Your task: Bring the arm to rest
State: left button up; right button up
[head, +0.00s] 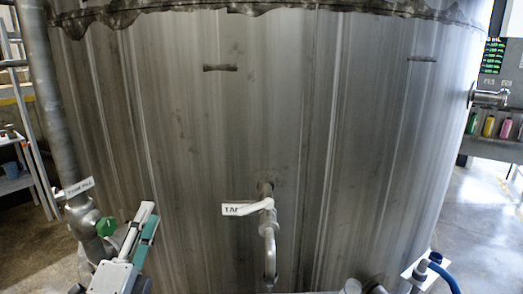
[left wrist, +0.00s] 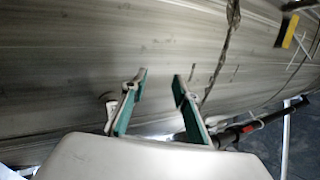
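My left gripper (head: 150,214) is at the lower left of the head view, in front of the big metal tank (head: 300,110). Its two green-lined fingers point upward, next to a green valve knob (head: 106,227). In the left wrist view, the fingers of my left gripper (left wrist: 160,80) stand apart with nothing between them. The tank wall (left wrist: 80,60) fills most of the background there. My right gripper cannot be made out in either view.
A labelled pipe (head: 50,110) runs down the left side. A blue hose (head: 446,277) is at the lower right. A shelf with coloured bottles (head: 489,126) stands behind, beyond open floor (head: 480,215).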

pick_arm(q)
jog(key=s+a+f+n+g+y, duration=0.35)
jog(key=a+f+n+y, duration=0.3)
jog(key=f, duration=0.35)
jog(key=s+a+f+n+g, duration=0.3)
jog(key=s+f+g, duration=0.3)
jog(key=s+f, duration=0.4)
jog(key=s+a+f+n+g, duration=0.25)
jog(key=s+f+g, duration=0.45)
jog(key=f, duration=0.4)
jog(key=d+f+n+t+h, duration=0.3)
jog(key=d+f+t+h, duration=0.2)
jog(key=d+f, duration=0.9)
jog(key=d+h, duration=0.2)
jog(key=shift+w+d+h, duration=0.2)
jog(key=shift+h, duration=0.15)
jog(key=shift+f, duration=0.1)
dwell(2.1)
